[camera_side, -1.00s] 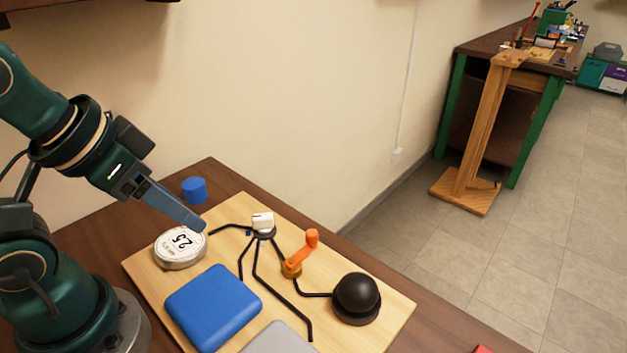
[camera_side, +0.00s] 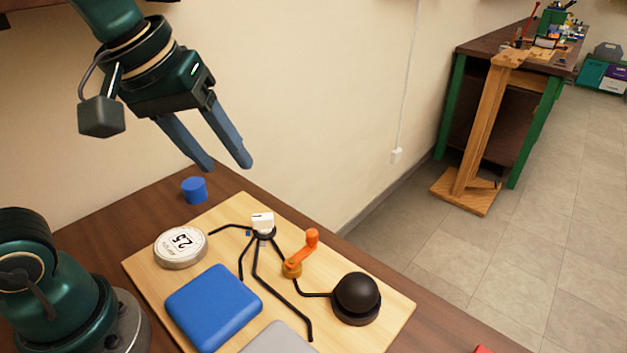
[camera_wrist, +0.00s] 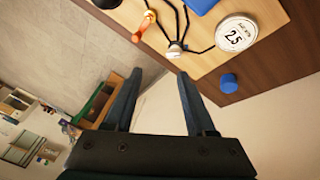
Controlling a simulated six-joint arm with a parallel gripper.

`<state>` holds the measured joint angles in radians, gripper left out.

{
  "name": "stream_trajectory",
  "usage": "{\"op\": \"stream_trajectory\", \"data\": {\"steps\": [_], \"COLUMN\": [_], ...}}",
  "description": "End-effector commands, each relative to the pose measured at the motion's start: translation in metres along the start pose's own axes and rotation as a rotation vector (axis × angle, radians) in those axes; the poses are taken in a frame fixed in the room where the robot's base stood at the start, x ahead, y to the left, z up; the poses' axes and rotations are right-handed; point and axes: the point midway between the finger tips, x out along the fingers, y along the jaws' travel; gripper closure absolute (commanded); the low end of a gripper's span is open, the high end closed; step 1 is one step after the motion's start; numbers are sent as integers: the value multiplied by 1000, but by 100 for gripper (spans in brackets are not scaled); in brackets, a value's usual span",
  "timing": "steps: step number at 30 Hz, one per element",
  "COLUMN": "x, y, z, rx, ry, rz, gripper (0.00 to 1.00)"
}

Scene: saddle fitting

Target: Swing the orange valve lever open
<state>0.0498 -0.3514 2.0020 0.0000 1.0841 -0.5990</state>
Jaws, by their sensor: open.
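The orange valve lever (camera_side: 302,252) sits on a brass-coloured base on the wooden board (camera_side: 390,322), between the white-topped fitting (camera_side: 263,224) and the black dome (camera_side: 356,297). Its upright knob is at the far right end of the arm. My gripper (camera_side: 230,167) is open and empty, high above the back left of the board and well apart from the lever. Both fingers also show in the wrist view (camera_wrist: 156,76).
A blue cylinder (camera_side: 194,190) stands on the brown table behind the board. Black tubes run from the white-topped fitting. The wall is close behind.

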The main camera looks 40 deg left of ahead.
Motion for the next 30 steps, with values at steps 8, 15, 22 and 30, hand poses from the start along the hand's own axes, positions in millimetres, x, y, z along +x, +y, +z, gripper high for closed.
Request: {"op": "stream_trajectory", "data": {"steps": [8,15,22,30], "x": [41,99,140,165], "y": [44,70,74,67], "z": [-31,-32,-18,-4], "rx": [-205,-276,-243,-233], "ry": [-127,-224,-292,-311], "rz": [-86,-185,-252,-272], "gripper": [44,44,44,44]}}
